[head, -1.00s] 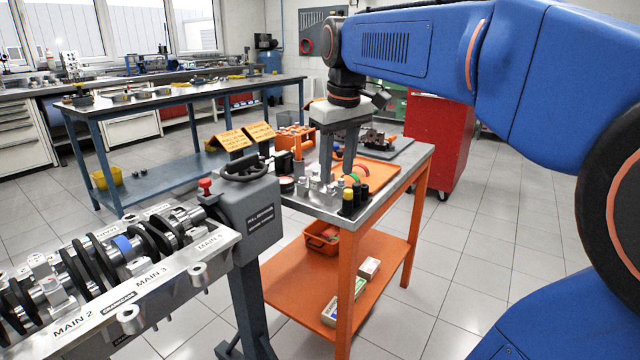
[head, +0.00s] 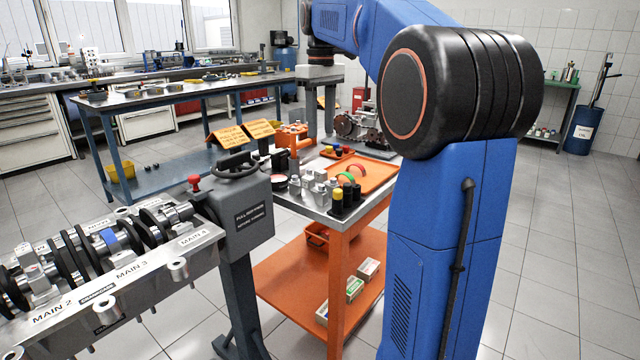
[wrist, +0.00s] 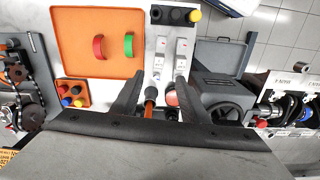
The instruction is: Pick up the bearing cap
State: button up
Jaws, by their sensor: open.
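Several silver metal caps (head: 321,186) stand at the near end of the orange cart's top (head: 335,214). The wrist view shows two silver blocks with white labels, one on the left (wrist: 160,52) and one on the right (wrist: 181,52), upright side by side beyond the fingertips. I cannot tell which is the bearing cap meant. My gripper (wrist: 161,80) is open and empty, its two dark fingers spread above the cart. In the head view, my gripper (head: 320,128) hangs fingers down behind the caps, apart from them.
An orange tray (head: 378,176) holds a red and a green arc. Black bottles (head: 337,203), one yellow-topped, stand beside the caps. An orange-handled tool (wrist: 150,97) lies between the fingers in the wrist view. The engine stand's grey handwheel unit (head: 250,208) is close to the cart.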

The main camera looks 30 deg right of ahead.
aim_at(321, 171)
notch_tip(321, 171, down, 14)
jog(key=shift+w+f, duration=0.1)
jog(key=shift+w, duration=0.05)
grip_shut()
dwell(0.6)
